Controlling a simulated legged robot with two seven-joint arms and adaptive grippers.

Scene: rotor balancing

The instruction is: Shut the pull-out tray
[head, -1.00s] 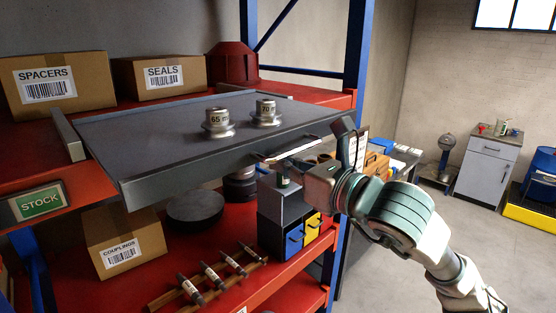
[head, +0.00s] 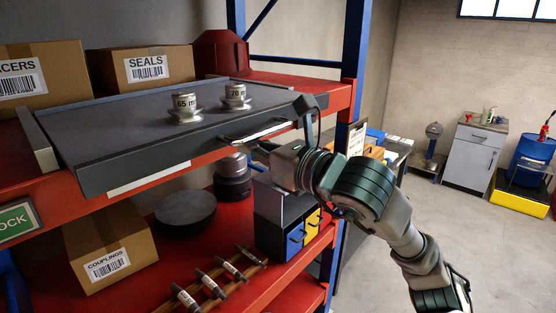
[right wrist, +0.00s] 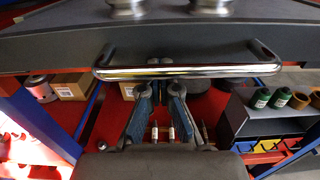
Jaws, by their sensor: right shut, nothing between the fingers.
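The pull-out tray is a grey flat drawer in the red rack, still partly out past the shelf edge, with its dark front panel (head: 150,162) facing me. Its shiny bar handle (head: 262,132) is on the right part of the front; it also crosses the right wrist view (right wrist: 190,71). Two metal weights, marked 65 (head: 185,107) and 70 (head: 235,97), stand upright on it. My right gripper (right wrist: 160,64) is shut and empty at the handle, its fingertips partly hidden behind the bar. I cannot tell whether they touch the front. My left gripper is not in view.
A SEALS box (head: 150,68) stands behind the tray. The shelf below holds a COUPLINGS box (head: 108,250), dark discs (head: 185,210), a small drawer unit (head: 283,225) and a rack of tubes. A blue post (head: 353,70) rises beside my right arm.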

